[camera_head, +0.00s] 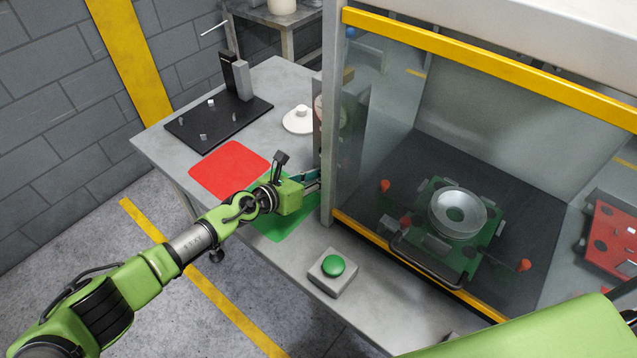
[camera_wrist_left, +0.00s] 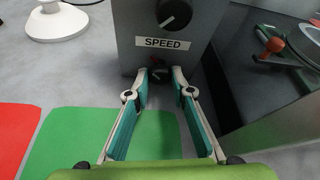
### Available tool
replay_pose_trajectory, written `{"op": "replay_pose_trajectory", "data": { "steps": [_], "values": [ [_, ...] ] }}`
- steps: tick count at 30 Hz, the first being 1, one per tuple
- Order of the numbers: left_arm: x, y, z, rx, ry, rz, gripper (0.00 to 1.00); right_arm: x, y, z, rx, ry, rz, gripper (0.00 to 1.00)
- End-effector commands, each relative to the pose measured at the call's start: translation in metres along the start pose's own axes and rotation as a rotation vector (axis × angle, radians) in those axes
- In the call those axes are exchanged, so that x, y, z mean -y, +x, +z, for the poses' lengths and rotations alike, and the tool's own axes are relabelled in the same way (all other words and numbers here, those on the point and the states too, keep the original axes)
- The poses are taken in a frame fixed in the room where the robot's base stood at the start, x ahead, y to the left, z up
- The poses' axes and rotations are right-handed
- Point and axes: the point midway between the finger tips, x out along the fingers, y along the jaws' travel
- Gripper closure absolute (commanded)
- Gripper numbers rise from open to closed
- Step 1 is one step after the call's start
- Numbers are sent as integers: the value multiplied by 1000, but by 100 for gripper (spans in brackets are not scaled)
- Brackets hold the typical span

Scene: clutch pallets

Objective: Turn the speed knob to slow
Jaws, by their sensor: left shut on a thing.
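A grey control box (camera_wrist_left: 195,45) with a white "SPEED" label (camera_wrist_left: 162,43) fills the top of the left wrist view. A black knob (camera_wrist_left: 173,13) with a white pointer mark is above the label, cut by the frame's top edge. Below the label, my left gripper (camera_wrist_left: 163,74) is shut on a small dark knob (camera_wrist_left: 161,73) on the box's front. Its pointer is hidden, and I cannot tell which knob the label names. In the head view, my left gripper (camera_head: 314,180) meets the box (camera_head: 342,125) from the left. My right gripper is out of view.
A green mat (camera_wrist_left: 90,140) and a red mat (camera_head: 230,170) lie on the table. A green push button (camera_head: 333,265) stands in front. A yellow-edged enclosure (camera_head: 340,216) with a green pallet (camera_head: 436,195) is to the right. A black tray (camera_head: 205,135) lies behind.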

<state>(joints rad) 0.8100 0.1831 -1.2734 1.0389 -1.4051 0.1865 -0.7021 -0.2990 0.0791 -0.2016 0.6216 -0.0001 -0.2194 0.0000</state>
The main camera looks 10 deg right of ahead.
Motion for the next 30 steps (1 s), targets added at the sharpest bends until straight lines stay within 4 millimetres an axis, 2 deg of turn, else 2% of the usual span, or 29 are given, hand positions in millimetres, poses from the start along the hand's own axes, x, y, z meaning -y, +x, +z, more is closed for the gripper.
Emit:
{"op": "replay_pose_trajectory", "data": {
  "steps": [1, 12, 19, 30],
  "values": [
    [-2, 2, -6, 0, -33, -14, 100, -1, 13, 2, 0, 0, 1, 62],
    [-2, 2, -4, 0, -268, -112, 100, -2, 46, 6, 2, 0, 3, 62],
    [-2, 1, -3, -2, -351, -147, 100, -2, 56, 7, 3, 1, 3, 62],
    [-2, 1, -1, -2, -381, -159, 100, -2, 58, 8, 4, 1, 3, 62]
  ]
}}
